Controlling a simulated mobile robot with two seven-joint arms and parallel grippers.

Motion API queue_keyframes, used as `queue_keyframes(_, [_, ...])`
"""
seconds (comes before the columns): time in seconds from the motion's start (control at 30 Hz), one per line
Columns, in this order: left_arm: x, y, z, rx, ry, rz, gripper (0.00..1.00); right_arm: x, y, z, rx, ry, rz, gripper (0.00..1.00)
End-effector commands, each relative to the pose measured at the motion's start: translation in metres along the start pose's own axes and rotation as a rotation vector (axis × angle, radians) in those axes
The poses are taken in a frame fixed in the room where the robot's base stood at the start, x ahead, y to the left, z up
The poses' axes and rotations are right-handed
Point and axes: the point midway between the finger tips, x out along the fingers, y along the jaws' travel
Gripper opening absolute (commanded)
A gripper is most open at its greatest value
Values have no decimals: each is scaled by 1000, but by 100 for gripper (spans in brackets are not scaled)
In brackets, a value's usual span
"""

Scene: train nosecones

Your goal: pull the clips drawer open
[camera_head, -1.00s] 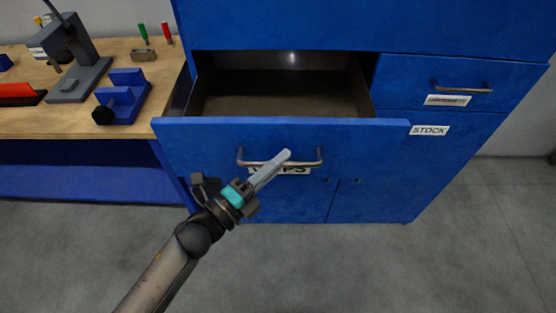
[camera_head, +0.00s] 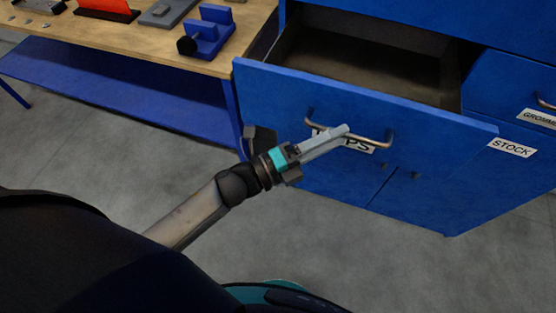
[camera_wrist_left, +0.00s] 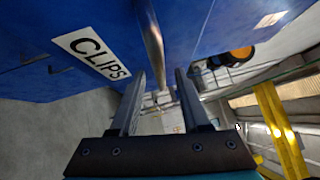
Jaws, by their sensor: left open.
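The clips drawer (camera_head: 270,84) is a blue drawer in the blue cabinet and stands pulled out, with its empty-looking inside visible. Its curved metal handle (camera_head: 377,142) crosses the front above a white label partly hidden by my gripper. My left gripper (camera_head: 345,130) is at the handle, in front of the label. In the left wrist view the fingers (camera_wrist_left: 158,85) are apart, and the handle (camera_wrist_left: 152,35) shows just beyond and between their tips. The label reading CLIPS (camera_wrist_left: 92,54) is to the left there. I cannot tell whether the fingers touch the handle. My right gripper does not show.
A wooden workbench (camera_head: 150,45) with a blue fixture (camera_head: 208,34) and a red part (camera_head: 103,8) stands to the left of the drawer. A closed drawer (camera_head: 505,88) and a STOCK label (camera_head: 512,147) are at right. Grey floor is clear below.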

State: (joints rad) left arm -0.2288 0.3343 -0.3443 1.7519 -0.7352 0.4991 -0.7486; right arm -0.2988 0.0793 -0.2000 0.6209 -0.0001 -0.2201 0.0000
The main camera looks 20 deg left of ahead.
Motion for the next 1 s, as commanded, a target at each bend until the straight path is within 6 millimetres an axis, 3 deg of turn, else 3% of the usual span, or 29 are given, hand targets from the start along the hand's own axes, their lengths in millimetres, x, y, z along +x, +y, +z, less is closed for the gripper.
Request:
queue_keyframes(0.3, [-67, 2, -1, -1, 0, 5, 46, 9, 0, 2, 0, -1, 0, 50])
queue_keyframes(0.5, [-102, 2, -1, 0, 1, 4, 46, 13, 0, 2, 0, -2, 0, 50])
queue_keyframes(0.7, [-121, 1, 0, 1, 0, 2, 46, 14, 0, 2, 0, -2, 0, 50])
queue_keyframes(1.0, [-124, 0, 0, 1, 1, 0, 46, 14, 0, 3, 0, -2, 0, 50])
